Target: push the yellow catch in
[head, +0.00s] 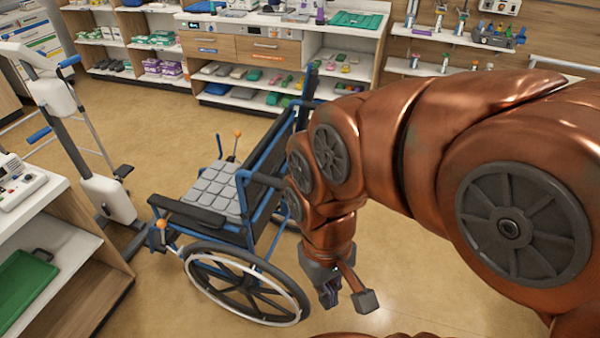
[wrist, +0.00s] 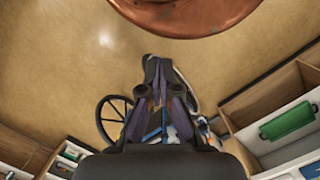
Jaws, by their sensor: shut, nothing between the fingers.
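My gripper (head: 329,296) is shut and empty, pointing down to the right of the wheelchair's near wheel. In the wrist view its dark and purple fingers (wrist: 158,68) meet at the tips. The blue-framed wheelchair (head: 243,210) has a grey padded seat. An orange knob (head: 161,224) sits at its front left, by the armrest end, and an orange-tipped lever (head: 237,134) stands on its far side. I cannot make out a clearly yellow catch in either view. In the wrist view the wheelchair (wrist: 108,118) is partly hidden behind the fingers.
A white stand with blue handles (head: 105,195) is left of the wheelchair. A shelf unit with a green tray (head: 24,284) is at the near left. Stocked shelves (head: 255,50) line the back wall. Open floor (head: 400,265) lies right of my gripper.

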